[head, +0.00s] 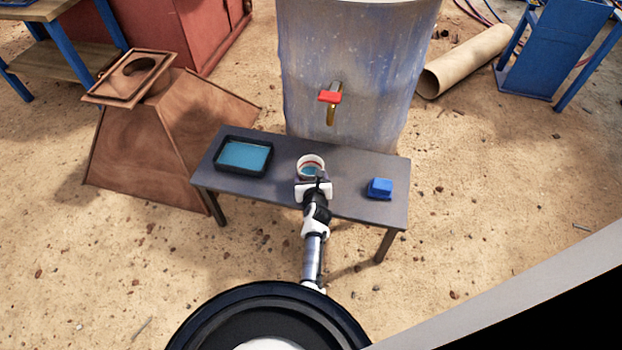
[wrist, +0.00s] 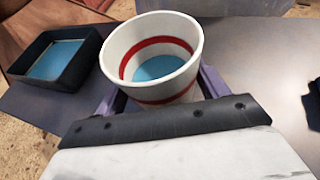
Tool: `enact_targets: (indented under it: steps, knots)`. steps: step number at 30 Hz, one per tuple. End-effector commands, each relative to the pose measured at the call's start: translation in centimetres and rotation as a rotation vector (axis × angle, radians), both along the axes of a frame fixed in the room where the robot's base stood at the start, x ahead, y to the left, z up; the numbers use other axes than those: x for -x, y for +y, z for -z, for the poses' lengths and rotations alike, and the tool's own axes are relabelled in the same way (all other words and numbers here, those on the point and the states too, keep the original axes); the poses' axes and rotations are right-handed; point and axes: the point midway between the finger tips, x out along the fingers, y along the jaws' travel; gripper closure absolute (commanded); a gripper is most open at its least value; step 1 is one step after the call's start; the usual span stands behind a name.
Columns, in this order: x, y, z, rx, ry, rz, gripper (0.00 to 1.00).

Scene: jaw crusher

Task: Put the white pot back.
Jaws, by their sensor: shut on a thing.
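The white pot (head: 310,161) has a red band and blue inside its bottom. It is at the middle of the dark grey bench, below the tap, and looks upright. My gripper (head: 313,180) reaches it from the front and is shut on it. In the wrist view the white pot (wrist: 152,55) stands between the two fingers of my gripper (wrist: 155,95), one on each side. The pot's lower part is hidden by my gripper, so I cannot tell whether its base touches the bench.
The grey bench (head: 348,170) holds a black tray with blue inside (head: 243,156) at left and a blue block (head: 380,188) at right. A large barrel (head: 355,70) with a red-handled tap (head: 331,97) stands behind. A rusty hopper (head: 150,130) is at left.

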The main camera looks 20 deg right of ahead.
Motion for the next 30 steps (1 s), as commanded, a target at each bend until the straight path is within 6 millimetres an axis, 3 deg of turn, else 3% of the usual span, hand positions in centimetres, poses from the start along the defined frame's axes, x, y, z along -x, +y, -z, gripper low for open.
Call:
enact_targets:
  steps: [6, 7, 11, 22, 30]
  knots:
    - [0.0, 0.0, 0.2, -0.001, -0.001, 0.0, 0.61]
    - [0.0, 0.0, 0.2, -0.001, 0.0, -0.001, 0.23]
    - [0.0, 0.0, 0.2, -0.001, 0.001, -0.001, 0.06]
    - [0.2, 0.1, -0.2, 0.001, 0.001, 0.0, 0.06]
    - [4.1, 1.2, -2.0, -0.001, 0.002, -0.001, 0.06]
